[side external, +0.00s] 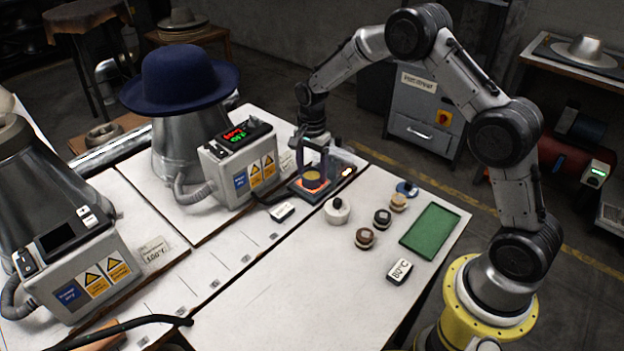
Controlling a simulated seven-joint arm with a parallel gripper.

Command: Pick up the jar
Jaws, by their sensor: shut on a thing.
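A small amber jar (313,180) is at the small heater (318,193) with an orange-edged top, near the back edge of the white table. My gripper (313,168) reaches down from above with its dark fingers on either side of the jar, shut on it. The fingers hide part of the jar's sides. I cannot tell whether the jar's base touches the heater or is slightly above it.
Several small lidded pots (382,217) and a white pot with a black knob (337,211) stand to the right, near a green mat (430,231). A control box (240,165) and a metal form under a blue hat (180,78) stand close on the left.

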